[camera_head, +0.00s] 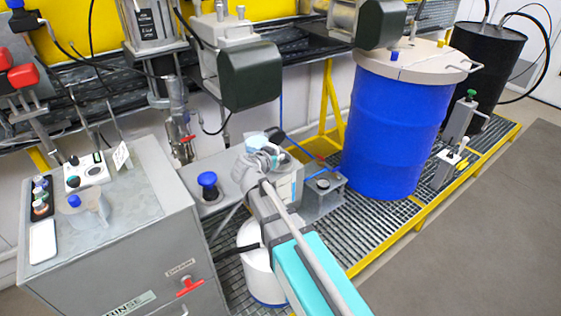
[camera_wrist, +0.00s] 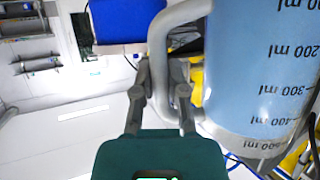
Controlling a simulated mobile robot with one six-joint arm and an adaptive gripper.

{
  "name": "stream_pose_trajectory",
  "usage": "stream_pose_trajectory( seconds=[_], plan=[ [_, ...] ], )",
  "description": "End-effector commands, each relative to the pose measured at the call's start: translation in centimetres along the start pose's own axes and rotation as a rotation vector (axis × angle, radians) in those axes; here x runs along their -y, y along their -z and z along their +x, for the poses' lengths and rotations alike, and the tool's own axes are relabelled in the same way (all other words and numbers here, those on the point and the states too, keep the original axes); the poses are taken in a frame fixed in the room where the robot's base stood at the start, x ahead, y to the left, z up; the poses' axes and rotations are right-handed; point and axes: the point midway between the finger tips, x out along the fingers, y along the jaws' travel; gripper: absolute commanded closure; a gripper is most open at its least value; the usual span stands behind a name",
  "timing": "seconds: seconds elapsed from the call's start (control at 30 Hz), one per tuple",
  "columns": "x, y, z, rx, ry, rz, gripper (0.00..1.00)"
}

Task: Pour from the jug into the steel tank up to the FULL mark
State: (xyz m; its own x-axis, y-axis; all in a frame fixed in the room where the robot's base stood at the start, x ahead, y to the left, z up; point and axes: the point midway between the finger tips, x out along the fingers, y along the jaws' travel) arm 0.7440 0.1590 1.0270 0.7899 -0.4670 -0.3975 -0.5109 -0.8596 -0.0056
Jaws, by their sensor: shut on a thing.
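The jug (camera_wrist: 258,70) fills the right of the wrist view. It is clear, has black millilitre marks that read upside down there, and looks pale blue inside. My gripper (camera_wrist: 162,75) is shut on the jug's grey handle (camera_wrist: 180,14). In the head view my gripper (camera_head: 262,163) and the partly hidden jug (camera_head: 289,184) are over the low steel boxes at mid picture. One grey steel box (camera_head: 327,202) with a round fitting on top stands just right of the jug. I cannot tell for sure which box is the steel tank. No FULL mark is readable.
A blue drum (camera_head: 396,130) with a beige lid stands behind right, and a black drum (camera_head: 484,65) beyond it. A grey RINSE cabinet (camera_head: 120,255) stands at left. A blue knob (camera_head: 207,184) rises left of the jug. A dark green motor housing (camera_head: 250,75) hangs above.

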Motion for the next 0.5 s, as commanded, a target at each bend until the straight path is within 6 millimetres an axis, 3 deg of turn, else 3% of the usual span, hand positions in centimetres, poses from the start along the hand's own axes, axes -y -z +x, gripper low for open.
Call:
stream_pose_trajectory(
  seconds=[0.5],
  plan=[
    [-2.8,0.8,7.8,-0.004,0.002,0.010,1.00]
  ],
)
